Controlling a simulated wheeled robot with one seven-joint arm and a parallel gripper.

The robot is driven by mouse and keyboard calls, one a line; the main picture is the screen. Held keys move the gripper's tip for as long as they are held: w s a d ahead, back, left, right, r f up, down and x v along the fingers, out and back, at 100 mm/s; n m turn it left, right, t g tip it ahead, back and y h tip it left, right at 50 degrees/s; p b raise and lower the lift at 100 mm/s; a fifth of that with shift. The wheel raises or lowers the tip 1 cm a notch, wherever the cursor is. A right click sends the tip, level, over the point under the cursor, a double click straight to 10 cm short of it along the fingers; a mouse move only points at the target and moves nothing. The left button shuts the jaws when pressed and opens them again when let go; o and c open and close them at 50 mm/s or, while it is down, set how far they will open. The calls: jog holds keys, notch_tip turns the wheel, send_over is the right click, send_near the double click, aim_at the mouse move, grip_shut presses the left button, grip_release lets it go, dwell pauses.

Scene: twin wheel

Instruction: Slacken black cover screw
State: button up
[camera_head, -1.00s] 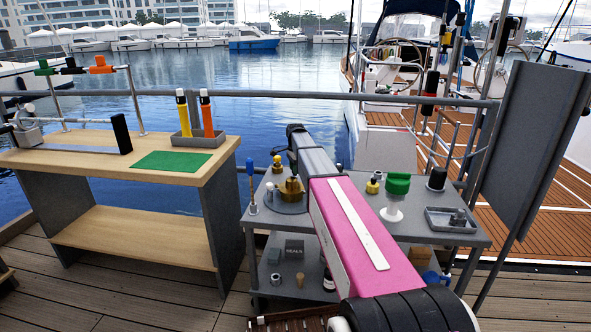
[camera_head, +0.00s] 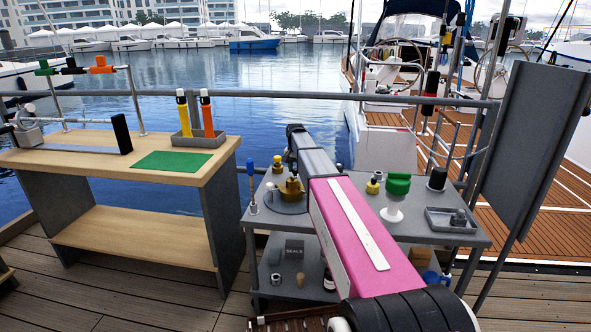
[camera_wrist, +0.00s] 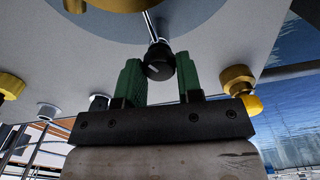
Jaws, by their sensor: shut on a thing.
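In the wrist view my gripper (camera_wrist: 158,61) has two green fingers, one on each side of a black knob-headed screw (camera_wrist: 160,68). The fingers are closed on the black screw at their tips. The screw has a pale mark on its face, and a thin metal rod shows just above it. It sits near the edge of a round plate (camera_wrist: 190,14) on a pale grey surface. In the head view my pink arm reaches over the grey cart (camera_head: 335,225). A brass-coloured fitting (camera_head: 291,188) stands there on a round base; the black screw cannot be made out in that view.
Yellow knobs (camera_wrist: 237,75) and metal studs lie around the fingers in the wrist view. On the cart stand a blue-handled tool (camera_head: 252,180), a green-topped piece (camera_head: 398,184) and a grey tray (camera_head: 452,220). A wooden bench (camera_head: 100,160) stands left; railing runs behind.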

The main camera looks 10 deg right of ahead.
aim_at(295, 169)
jog(key=n, duration=0.4)
jog(key=shift+n, duration=0.3)
jog(key=n, duration=0.3)
jog(key=shift+a+n, duration=0.1)
jog(key=shift+n, duration=0.2)
jog(key=n, duration=0.4)
jog(key=shift+n, duration=1.9)
jog(key=o, duration=0.9)
notch_tip(295, 169, up, 11)
jog(key=shift+f, duration=0.1)
